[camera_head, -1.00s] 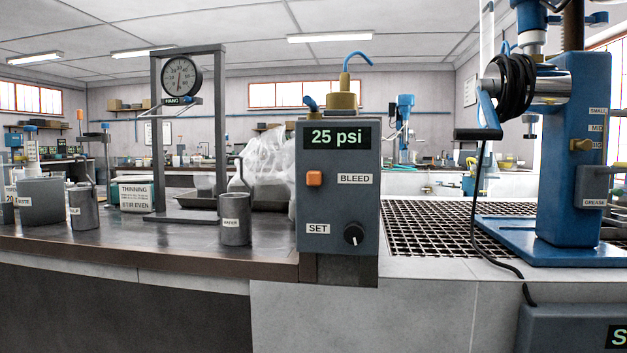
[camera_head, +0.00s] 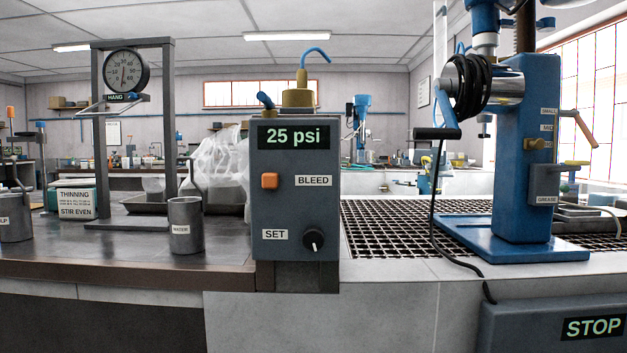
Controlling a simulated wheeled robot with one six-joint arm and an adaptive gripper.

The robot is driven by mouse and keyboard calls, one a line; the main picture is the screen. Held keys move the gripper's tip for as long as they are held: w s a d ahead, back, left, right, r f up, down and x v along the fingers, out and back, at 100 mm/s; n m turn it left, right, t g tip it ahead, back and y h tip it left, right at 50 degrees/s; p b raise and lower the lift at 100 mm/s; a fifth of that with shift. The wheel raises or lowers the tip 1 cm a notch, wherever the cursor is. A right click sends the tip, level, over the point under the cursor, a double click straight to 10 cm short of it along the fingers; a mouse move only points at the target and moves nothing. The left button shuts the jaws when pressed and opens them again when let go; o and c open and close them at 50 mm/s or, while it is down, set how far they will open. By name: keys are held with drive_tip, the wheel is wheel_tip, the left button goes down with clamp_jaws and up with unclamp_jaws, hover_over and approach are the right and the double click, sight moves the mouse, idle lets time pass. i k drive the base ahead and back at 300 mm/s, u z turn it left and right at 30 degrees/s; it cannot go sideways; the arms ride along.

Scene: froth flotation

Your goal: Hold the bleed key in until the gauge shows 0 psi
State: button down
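The grey pressure box (camera_head: 295,215) stands at the front edge of the bench, in the middle of the view. Its gauge display (camera_head: 294,136) reads 25 psi in green digits. The orange bleed key (camera_head: 270,181) sits on the box's front face, left of the BLEED label (camera_head: 313,181), and nothing touches it. A black SET knob (camera_head: 314,239) is at the lower right of the face. A brass fitting with a blue hose (camera_head: 315,55) tops the box. My gripper is not in view.
A metal cup labelled water (camera_head: 187,226) stands on the bench left of the box. A hanging dial scale (camera_head: 126,72) is behind it. At right are a black grating (camera_head: 390,225), a blue machine stand (camera_head: 520,150) and a STOP panel (camera_head: 594,327).

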sight(269, 180)
drive_tip(key=z, duration=0.1)
drive_tip(key=k, duration=0.8)
drive_tip(key=u, duration=0.8)
